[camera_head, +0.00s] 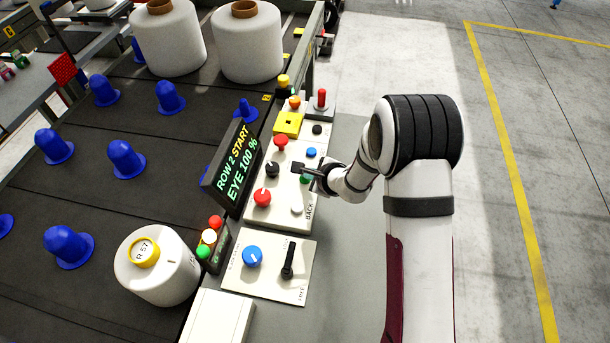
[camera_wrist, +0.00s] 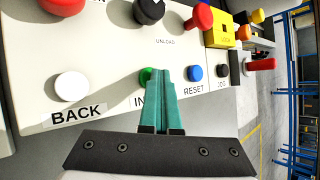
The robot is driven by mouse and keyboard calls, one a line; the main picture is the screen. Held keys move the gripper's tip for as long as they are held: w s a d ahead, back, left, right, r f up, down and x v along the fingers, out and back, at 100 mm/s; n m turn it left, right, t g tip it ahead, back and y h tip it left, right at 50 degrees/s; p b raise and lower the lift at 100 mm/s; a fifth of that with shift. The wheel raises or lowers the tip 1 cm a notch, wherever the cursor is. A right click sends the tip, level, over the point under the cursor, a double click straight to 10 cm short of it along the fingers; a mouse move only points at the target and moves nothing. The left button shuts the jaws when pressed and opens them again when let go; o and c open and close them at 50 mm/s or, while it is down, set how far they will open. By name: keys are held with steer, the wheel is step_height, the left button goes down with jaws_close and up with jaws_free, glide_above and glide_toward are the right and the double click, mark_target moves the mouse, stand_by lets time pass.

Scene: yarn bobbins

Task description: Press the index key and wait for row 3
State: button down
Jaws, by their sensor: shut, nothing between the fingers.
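The control panel (camera_head: 283,208) stands beside the belt in the head view. A green key (camera_wrist: 146,74) with a label starting "IN" sits on it in the wrist view, partly hidden behind my fingers. It also shows in the head view (camera_head: 306,179), just below my gripper. My gripper (camera_wrist: 166,72) is shut and empty, its teal fingers together over the panel beside the green key. I cannot tell whether the tips touch anything. In the head view my gripper (camera_head: 299,168) reaches in from the right. The display (camera_head: 233,170) reads "ROW 2 START" and "EYE 100 %".
Near the green key are a white BACK key (camera_wrist: 71,86), a blue RESET key (camera_wrist: 195,73) and a black knob (camera_wrist: 149,10). A yarn bobbin (camera_head: 157,275) marked R 57 stands on the belt (camera_head: 110,210) among several blue pegs. A lamp stack (camera_head: 209,237) stands beside the display.

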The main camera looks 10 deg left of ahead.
mark_target(308, 181)
steer(key=shift+r, duration=0.9)
steer(key=shift+r, duration=2.55)
stand_by(1.8)
